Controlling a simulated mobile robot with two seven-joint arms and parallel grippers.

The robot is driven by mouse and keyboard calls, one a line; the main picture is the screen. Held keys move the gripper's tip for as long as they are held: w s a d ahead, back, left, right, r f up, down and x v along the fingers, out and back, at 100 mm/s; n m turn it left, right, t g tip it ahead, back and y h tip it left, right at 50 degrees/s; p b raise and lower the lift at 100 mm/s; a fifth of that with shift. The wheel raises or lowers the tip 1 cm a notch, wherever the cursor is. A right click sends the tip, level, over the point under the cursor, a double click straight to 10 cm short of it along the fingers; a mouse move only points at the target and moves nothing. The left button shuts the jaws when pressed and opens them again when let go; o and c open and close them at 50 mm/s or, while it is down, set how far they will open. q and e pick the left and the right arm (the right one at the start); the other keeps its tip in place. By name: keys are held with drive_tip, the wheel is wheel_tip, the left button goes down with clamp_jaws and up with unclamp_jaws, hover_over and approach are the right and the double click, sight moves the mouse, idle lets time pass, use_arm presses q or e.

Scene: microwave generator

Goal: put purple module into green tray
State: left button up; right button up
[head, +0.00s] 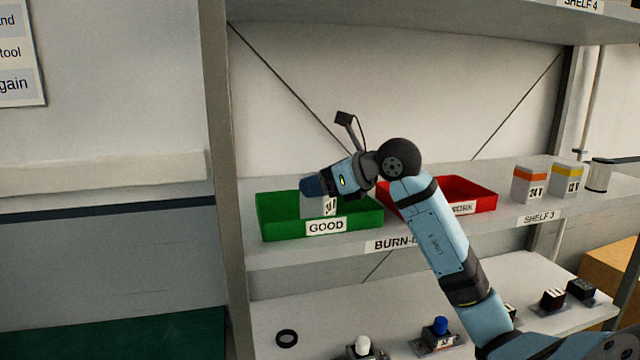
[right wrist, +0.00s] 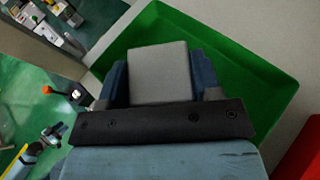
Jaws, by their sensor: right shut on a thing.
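The green tray (head: 275,221), labelled GOOD, stands on the shelf at the left; it also fills much of the right wrist view (right wrist: 250,78). My right gripper (head: 313,188) reaches over the tray from the right. Its blue fingers are shut on a block-shaped module (head: 309,208), which shows as a grey block between the fingers in the right wrist view (right wrist: 160,72). The module has a white label and is at the tray opening. No purple face shows, and I cannot tell whether it touches the tray floor.
A red tray (head: 478,192) stands right of the green one, partly behind my right arm. Orange-topped (head: 528,184) and yellow-topped (head: 567,178) boxes stand farther right. A shelf post (head: 222,170) is close on the left. The lower shelf holds several small devices and a black ring (head: 287,338).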

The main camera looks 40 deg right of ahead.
drive_tip(key=shift+f, duration=0.3)
drive_tip(key=shift+f, duration=0.15)
drive_tip(key=o, duration=1.1)
drive_tip(key=shift+c, duration=0.2)
